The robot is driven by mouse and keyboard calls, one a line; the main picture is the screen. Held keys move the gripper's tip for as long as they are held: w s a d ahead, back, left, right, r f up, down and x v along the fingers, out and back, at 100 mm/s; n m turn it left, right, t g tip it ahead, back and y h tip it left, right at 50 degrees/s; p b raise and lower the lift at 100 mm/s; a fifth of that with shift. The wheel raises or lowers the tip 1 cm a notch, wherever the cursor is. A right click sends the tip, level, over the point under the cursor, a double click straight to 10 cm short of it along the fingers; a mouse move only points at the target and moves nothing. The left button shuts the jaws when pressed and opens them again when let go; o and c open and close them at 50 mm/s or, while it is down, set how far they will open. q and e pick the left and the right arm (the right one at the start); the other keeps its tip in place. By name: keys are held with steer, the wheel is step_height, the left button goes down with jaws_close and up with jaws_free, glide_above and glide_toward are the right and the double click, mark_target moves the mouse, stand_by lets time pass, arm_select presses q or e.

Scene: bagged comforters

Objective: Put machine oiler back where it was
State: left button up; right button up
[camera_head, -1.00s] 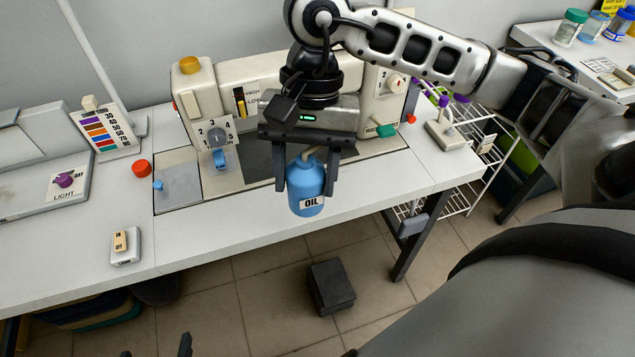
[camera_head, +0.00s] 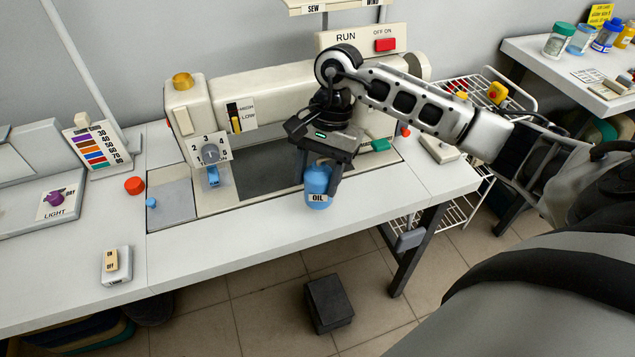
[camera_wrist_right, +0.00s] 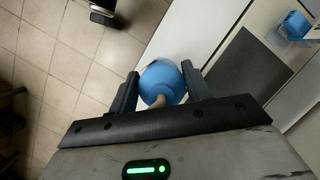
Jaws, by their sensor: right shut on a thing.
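The machine oiler (camera_head: 318,183) is a blue bottle with a white OIL label. My right gripper (camera_head: 322,180) is shut on it and holds it upright near the front edge of the white sewing table (camera_head: 255,240). In the right wrist view the oiler (camera_wrist_right: 163,80) sits between the two fingers of my right gripper (camera_wrist_right: 160,90), with its pale spout toward the palm. I cannot tell whether its base touches the table. My left gripper is out of view.
The sewing machine (camera_head: 180,120) stands behind the oiler. A switch box (camera_head: 116,265) and a red button (camera_head: 134,185) are on the left. A black pedal (camera_head: 328,303) is on the floor. A side table (camera_head: 540,50) with jars is at the back right.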

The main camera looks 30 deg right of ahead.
mark_target(317, 187)
steer(key=shift+w+d+f, duration=0.15)
steer(key=shift+w+f, duration=0.15)
steer(key=shift+f, duration=0.15)
step_height(317, 187, down, 3)
steer(key=shift+w+d+p, duration=0.1)
steer(key=shift+p, duration=0.45)
steer(key=shift+f+b, duration=0.3)
steer(key=shift+f, duration=0.05)
steer(key=o, duration=1)
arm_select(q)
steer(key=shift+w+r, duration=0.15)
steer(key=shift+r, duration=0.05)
arm_select(e)
steer(key=shift+o, duration=0.2)
steer(key=shift+r, duration=0.25)
steer(key=shift+w+d+r, duration=0.1)
steer(key=shift+d+r, duration=0.05)
steer(key=shift+r, duration=0.1)
arm_select(q)
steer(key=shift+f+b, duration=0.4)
steer(key=shift+b, duration=0.3)
arm_select(e)
steer(key=v, duration=1.1)
steer(key=shift+r, duration=0.25)
